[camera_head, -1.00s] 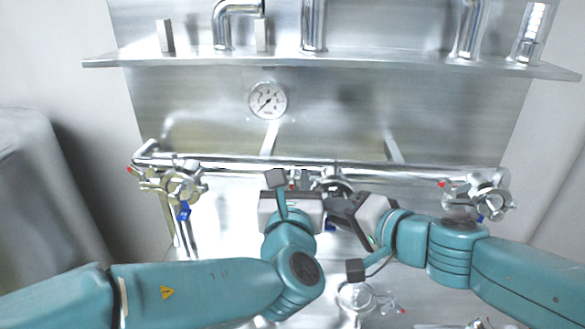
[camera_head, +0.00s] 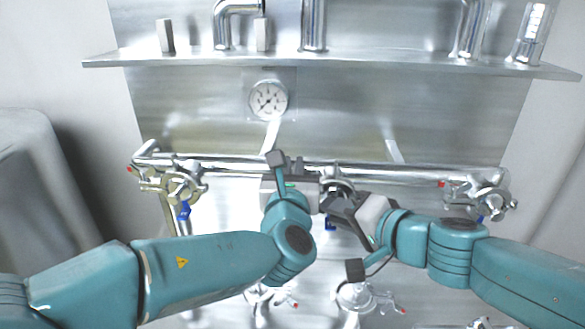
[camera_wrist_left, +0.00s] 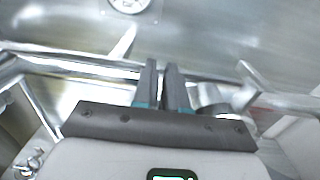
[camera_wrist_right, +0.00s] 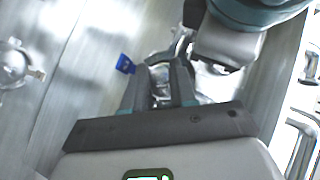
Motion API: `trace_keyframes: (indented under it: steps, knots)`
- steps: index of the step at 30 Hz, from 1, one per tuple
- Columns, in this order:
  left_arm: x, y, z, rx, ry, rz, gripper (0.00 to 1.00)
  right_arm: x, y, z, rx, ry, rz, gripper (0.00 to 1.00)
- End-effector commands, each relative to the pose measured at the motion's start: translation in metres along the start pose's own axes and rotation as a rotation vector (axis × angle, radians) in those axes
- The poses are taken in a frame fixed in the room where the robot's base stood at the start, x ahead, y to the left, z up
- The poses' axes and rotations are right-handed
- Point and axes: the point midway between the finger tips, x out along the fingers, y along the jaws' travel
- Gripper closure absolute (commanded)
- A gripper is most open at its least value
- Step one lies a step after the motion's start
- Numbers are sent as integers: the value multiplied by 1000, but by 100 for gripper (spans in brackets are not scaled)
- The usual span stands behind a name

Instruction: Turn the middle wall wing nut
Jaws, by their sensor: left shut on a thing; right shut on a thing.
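The middle wall wing nut is on the silver valve (camera_head: 338,187) below the wall pipe, with a blue tag (camera_wrist_right: 125,63) beside it; the grippers partly hide it. My right gripper (camera_head: 338,207) comes from the lower right. Its fingers (camera_wrist_right: 158,82) are shut with silver metal of the middle valve between them in the right wrist view. My left gripper (camera_head: 300,170) is just left of the valve, at the pipe. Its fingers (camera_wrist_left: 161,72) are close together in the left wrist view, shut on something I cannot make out. The valve's silver round part (camera_wrist_left: 211,97) shows right of them.
A similar valve (camera_head: 180,184) sits on the pipe (camera_head: 240,164) at left, another (camera_head: 487,197) at right. Glassy fittings (camera_head: 358,297) stand below. A gauge (camera_head: 268,100) and a metal shelf (camera_head: 380,61) with pipes are above. The wall between gauge and pipe is mostly clear.

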Motion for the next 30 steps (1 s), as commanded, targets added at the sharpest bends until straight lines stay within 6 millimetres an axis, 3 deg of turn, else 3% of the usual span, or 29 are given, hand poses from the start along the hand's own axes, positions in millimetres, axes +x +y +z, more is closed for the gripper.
trace_keyframes:
  steps: [9,20,21,22,30]
  knots:
    - [0,-3,1,1,-2,-208,100,0,-1,-1,0,3,-1,100]
    - [-1,-4,-1,2,4,-232,100,0,-1,-1,0,3,-1,100]
    - [-1,-4,-1,2,4,-232,78,0,-1,-1,0,3,-1,100]
    - [-1,-4,-1,2,4,-232,69,0,-1,-1,0,3,-1,100]
    - [-1,-4,0,2,3,-231,67,0,-1,-1,0,3,-1,100]
